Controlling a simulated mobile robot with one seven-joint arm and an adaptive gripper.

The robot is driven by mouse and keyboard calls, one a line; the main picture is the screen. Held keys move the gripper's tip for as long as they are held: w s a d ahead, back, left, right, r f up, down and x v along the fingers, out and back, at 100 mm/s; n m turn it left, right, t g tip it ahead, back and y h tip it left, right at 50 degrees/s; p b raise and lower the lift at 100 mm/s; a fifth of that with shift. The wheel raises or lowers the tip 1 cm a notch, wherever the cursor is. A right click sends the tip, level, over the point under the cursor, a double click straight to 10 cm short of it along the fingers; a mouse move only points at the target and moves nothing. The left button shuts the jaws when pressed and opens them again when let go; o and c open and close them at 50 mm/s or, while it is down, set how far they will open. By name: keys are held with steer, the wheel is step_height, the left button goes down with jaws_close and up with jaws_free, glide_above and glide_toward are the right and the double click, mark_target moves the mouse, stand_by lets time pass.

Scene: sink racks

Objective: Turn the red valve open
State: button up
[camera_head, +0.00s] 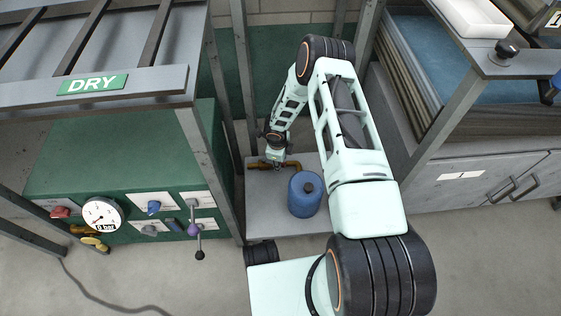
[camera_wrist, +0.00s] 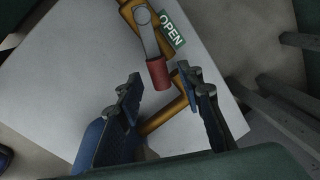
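The valve has a grey lever (camera_wrist: 148,38) with a red grip (camera_wrist: 158,74) on its end, mounted on a brass pipe (camera_wrist: 168,115). A green OPEN label (camera_wrist: 172,30) lies beside the lever in the wrist view. My gripper (camera_wrist: 159,82) is open, with one finger on each side of the red grip's end in the picture. I see gaps on both sides and cannot tell how far the fingertips are above it. In the head view the brass pipe (camera_head: 259,165) shows under my gripper (camera_head: 275,155), and the red grip is hidden.
A blue container (camera_head: 305,194) stands on the light platform (camera_head: 290,222) close to the pipe. Left is a green panel (camera_head: 110,175) with a gauge (camera_head: 103,213) and several knobs, under a DRY rack (camera_head: 95,88). A metal post (camera_head: 212,175) stands nearby. Cabinets (camera_head: 470,185) are at right.

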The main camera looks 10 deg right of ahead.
step_height(320, 180, up, 11)
steer(key=s+a, duration=0.1)
steer(key=s, duration=0.1)
stand_by(0.3)
